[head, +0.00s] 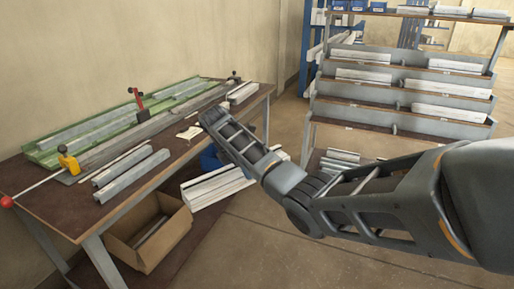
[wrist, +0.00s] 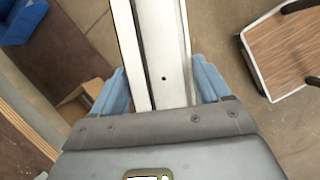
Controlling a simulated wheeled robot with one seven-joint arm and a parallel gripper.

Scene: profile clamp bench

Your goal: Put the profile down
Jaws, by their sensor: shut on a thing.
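The profile (wrist: 160,35) is a long pale grey channel with a groove and a small dark hole. In the wrist view it runs from my gripper up out of the picture. My gripper (wrist: 160,75) is shut on it, with a blue finger on each side. Floor shows beneath, so it is held clear of the bench. In the head view my arm reaches left to the bench's right side, and the fingers are not clearly seen. A long pale piece (head: 212,190) below my arm is probably the held profile.
The bench (head: 45,205) carries a green fixture (head: 50,152) with red and yellow clamps and several loose profiles (head: 130,175). A cardboard box (head: 160,248) stands below its front. A shelf rack (head: 402,120) with more profiles is behind. Bench top near the front right has some free room.

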